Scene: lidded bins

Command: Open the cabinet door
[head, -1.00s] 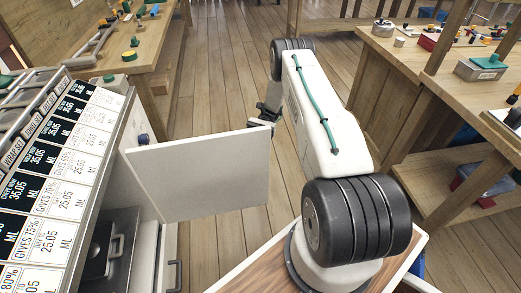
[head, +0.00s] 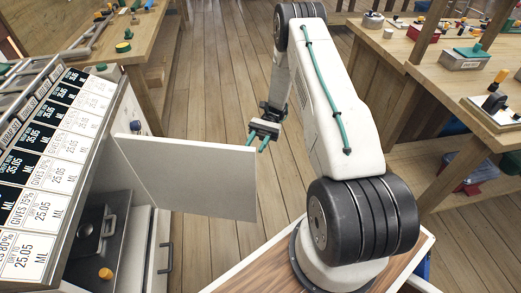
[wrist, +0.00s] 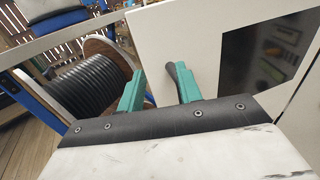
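The white cabinet door (head: 190,178) stands swung well out from the cabinet (head: 138,225) on the left, leaving its inside partly visible. My gripper (head: 257,142) is just beyond the door's free upper corner, its teal fingers pointing down towards it. I cannot tell whether they touch it. In the wrist view my gripper's fingers (wrist: 158,92) are spread with a gap between them. A white panel (wrist: 190,35) with a dark rectangle lies behind them, and a dark bar (wrist: 172,75) shows beside the right finger.
A workbench (head: 150,45) stands at the back left, and another bench (head: 410,55) with boxes stands on the right. Labelled cards (head: 60,145) cover the cabinet top. A cable reel (wrist: 85,85) shows in the wrist view. The plank floor (head: 215,75) between the benches is clear.

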